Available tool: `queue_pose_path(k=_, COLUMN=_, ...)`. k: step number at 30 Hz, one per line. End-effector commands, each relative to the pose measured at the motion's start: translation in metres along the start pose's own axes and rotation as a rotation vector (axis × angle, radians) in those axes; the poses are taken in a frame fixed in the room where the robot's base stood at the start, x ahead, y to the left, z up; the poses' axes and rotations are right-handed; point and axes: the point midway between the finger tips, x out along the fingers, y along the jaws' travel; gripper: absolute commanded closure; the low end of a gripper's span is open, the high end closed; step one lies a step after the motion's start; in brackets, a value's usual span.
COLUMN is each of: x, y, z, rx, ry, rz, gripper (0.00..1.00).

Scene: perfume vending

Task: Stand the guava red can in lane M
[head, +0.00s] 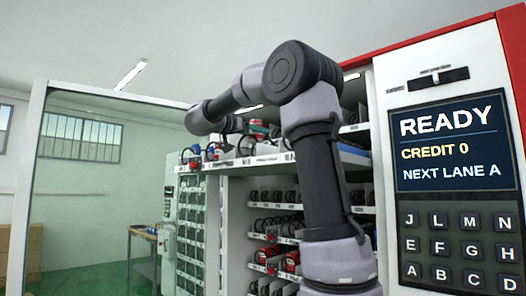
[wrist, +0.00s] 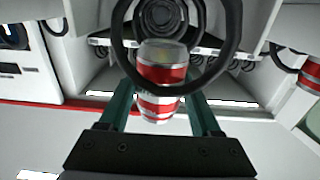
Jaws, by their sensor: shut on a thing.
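The red can (wrist: 163,73), with pale bands and a grey end, is between the two teal fingers of my gripper (wrist: 160,92) in the wrist view. My gripper is shut on it. A black spiral coil (wrist: 228,55) loops around and partly in front of the can, at the mouth of a lane. Whether the can touches the lane floor cannot be told. In the head view my arm reaches over the raised shelf (head: 262,160); the gripper end is small and partly hidden there. The lane letters are too small to read surely.
Another red can (wrist: 311,75) stands at the right of the wrist view, beside a neighbouring coil (wrist: 286,62). Lower shelves (head: 275,207) hold coils and several items. The keypad panel (head: 460,245) is at the right, and an open glass door (head: 95,190) at the left.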

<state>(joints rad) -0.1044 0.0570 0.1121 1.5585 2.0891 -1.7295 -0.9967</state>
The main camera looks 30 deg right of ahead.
Motion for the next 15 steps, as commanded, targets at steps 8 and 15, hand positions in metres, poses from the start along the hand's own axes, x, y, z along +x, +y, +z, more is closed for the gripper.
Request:
queue_pose_path(k=8, x=0.000, y=0.000, z=0.033, rx=-0.003, ry=0.001, rz=0.000, gripper=1.00)
queue_pose_path(k=15, x=0.000, y=0.000, z=0.051, rx=0.001, ry=0.002, rz=0.000, gripper=1.00)
